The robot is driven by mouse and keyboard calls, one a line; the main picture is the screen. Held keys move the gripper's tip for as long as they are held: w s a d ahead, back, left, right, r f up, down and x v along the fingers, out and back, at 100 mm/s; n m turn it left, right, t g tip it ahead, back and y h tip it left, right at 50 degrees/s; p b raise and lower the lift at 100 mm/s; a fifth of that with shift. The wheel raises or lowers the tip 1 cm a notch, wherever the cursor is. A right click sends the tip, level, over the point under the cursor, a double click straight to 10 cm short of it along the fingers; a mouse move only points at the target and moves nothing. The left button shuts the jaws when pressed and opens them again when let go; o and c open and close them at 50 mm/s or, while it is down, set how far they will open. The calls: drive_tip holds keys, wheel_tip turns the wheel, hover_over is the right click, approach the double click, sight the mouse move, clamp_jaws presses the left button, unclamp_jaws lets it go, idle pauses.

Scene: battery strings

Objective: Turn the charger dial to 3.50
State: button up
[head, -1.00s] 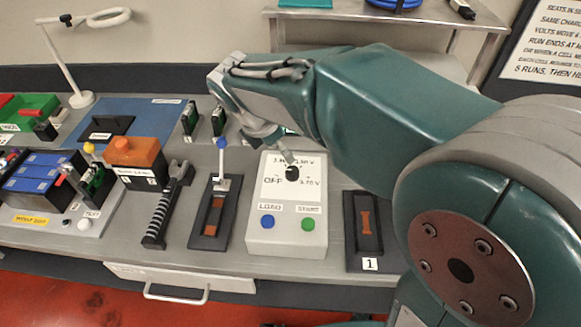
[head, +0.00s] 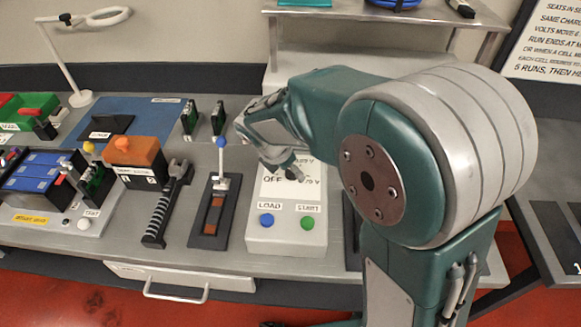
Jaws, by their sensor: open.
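The charger (head: 287,238) is a pale box on the bench with a blue LOAD button (head: 266,220) and a green START button (head: 307,222). Its dial (head: 291,174) is black and sits on the white face, partly hidden by my gripper. Most of the voltage marks are covered; OFF shows at the left of the dial and a mark ending in V at the lower right. My gripper (head: 285,168) is open over the upper part of the charger face, with its fingers at or just above the dial. I cannot tell whether they touch it, or where the dial points.
A black fixture with an upright blue-tipped lever (head: 220,142) stands just left of the charger. A wrench-like tool (head: 167,205) and an orange-topped box (head: 136,158) lie further left. My arm hides much of the bench to the right.

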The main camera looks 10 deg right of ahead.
clamp_jaws()
drive_tip(key=shift+m, duration=0.3)
drive_tip(key=m+g, duration=0.1)
drive_tip(key=m, duration=0.1)
drive_tip(key=m+g, duration=0.1)
drive_tip(key=m, duration=0.2)
drive_tip(key=shift+w+m+h, duration=0.1)
drive_tip(key=shift+m+h, duration=0.2)
drive_tip(key=m+g, duration=0.2)
drive_tip(key=m, duration=0.3)
drive_tip(key=m+g+y, duration=0.1)
drive_tip(key=m, duration=0.2)
drive_tip(key=m+g+y, duration=0.1)
drive_tip(key=m, duration=0.2)
drive_tip(key=shift+w+d+m, duration=0.1)
drive_tip(key=shift+w+m, duration=0.05)
drive_tip(key=shift+m, duration=0.25)
drive_tip(key=m+y, duration=0.1)
drive_tip(key=m, duration=0.1)
drive_tip(key=m+g+y, duration=0.1)
drive_tip(key=m, duration=0.2)
drive_tip(key=shift+m, duration=0.3)
